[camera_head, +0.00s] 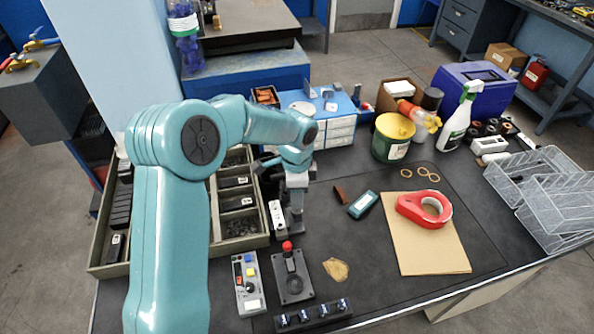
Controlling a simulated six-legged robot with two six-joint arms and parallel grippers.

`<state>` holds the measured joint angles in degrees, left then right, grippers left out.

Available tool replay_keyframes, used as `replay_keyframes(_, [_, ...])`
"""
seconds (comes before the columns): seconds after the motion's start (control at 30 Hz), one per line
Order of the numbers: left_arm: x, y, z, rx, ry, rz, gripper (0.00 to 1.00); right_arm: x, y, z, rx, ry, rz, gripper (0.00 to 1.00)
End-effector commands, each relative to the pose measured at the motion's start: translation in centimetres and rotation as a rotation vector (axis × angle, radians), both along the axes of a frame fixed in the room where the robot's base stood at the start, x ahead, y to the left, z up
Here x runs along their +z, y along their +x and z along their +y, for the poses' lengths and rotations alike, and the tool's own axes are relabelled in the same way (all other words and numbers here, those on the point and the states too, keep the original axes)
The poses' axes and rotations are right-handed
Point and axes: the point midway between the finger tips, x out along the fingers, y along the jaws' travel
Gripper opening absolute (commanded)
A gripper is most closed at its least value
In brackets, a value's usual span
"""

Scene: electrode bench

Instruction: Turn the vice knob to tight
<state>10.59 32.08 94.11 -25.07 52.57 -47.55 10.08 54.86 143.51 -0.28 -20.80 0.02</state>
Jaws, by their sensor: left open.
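My left arm comes in from the left and reaches over the bench, and its grey left gripper (294,212) points down near the bench's middle. It is open. I cannot make out a vice or its knob clearly; grey parts around and below the gripper blend together, and my arm hides part of that area. A dark joystick unit (293,287) with a red ball top stands just in front of the gripper, apart from it. My right gripper is not in view.
A button box (248,285) and a strip of several small knobs (313,313) lie at the front edge. A compartment tray (262,240) is left of the gripper. Red tape (408,205) lies on cardboard (430,250) at right. Dark mat between them is mostly clear.

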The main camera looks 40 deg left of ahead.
Motion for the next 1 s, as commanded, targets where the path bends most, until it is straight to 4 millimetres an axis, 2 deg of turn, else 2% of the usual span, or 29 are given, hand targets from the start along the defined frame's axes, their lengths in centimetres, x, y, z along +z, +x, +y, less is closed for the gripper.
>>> replay_keyframes(0.03, [1.5, 0.2, 0.0, 0.001, 0.001, -0.008, 0.43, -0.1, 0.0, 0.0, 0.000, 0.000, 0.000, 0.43])
replay_keyframes(0.2, [5.9, 0.2, -0.1, 0.000, 0.001, -0.007, 0.43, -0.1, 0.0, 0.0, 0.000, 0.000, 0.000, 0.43])
replay_keyframes(0.4, [9.2, 0.2, -0.1, 0.000, 0.001, -0.004, 0.43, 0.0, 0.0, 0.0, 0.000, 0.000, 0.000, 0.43])
replay_keyframes(0.6, [10.2, 0.1, -0.1, -0.001, 0.000, -0.001, 0.43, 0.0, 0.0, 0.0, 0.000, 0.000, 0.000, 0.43])
replay_keyframes(0.87, [10.2, 0.1, -0.1, 0.002, 0.001, -0.001, 0.43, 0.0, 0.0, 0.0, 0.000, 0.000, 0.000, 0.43])
replay_keyframes(1.0, [10.2, 0.1, -0.1, 0.114, 0.000, -0.001, 0.43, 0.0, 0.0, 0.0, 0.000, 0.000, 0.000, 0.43])
